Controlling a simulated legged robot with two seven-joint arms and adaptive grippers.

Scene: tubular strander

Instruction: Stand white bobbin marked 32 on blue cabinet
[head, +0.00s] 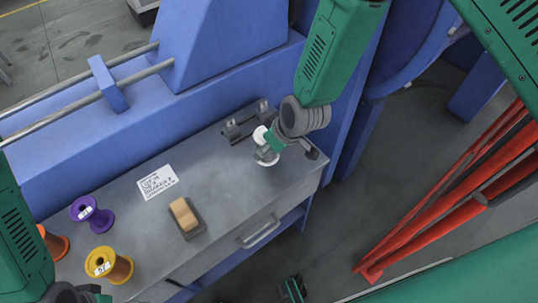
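The white bobbin (267,162) is over the right part of the grey top of the blue cabinet (225,165), near its right end. My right gripper (269,147), at the end of the green arm coming down from the top, has its fingers around the bobbin's middle, between the two pale flanges. The gripper looks shut on it. Fingers and wrist hide much of the bobbin, and I cannot read its number. I cannot tell whether its lower flange touches the top. My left arm shows at the lower left edge; its gripper fingers are not visible.
A purple bobbin (103,219), a yellow bobbin (120,270) and an orange bobbin (56,244) stand at the left. A printed card (157,182), a tan block on a dark base (184,213) and a dark bracket (238,130) are on the top. Red bars (425,205) stand right.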

